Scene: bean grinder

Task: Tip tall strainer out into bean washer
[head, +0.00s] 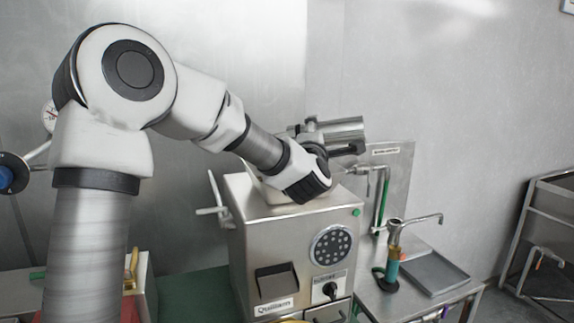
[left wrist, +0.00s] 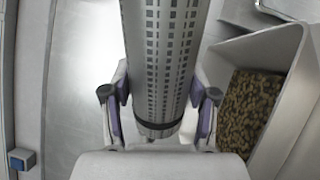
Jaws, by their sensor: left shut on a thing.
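The tall strainer (left wrist: 165,50) is a metal cylinder with rows of dark perforations and a black band at its near end. My left gripper (left wrist: 160,100) is shut around it, one finger on each side. In the head view the strainer (head: 343,128) lies nearly level above the steel machine, and my left gripper (head: 340,149) is just below it, partly hidden by the wrist. A metal bin (left wrist: 300,105) holding brown beans lies right of the strainer in the left wrist view. I cannot tell whether it is the bean washer. My right gripper is out of view.
The boxy steel machine (head: 292,232) labelled Quilliam stands below my arm. A rack (head: 545,240) stands at far right.

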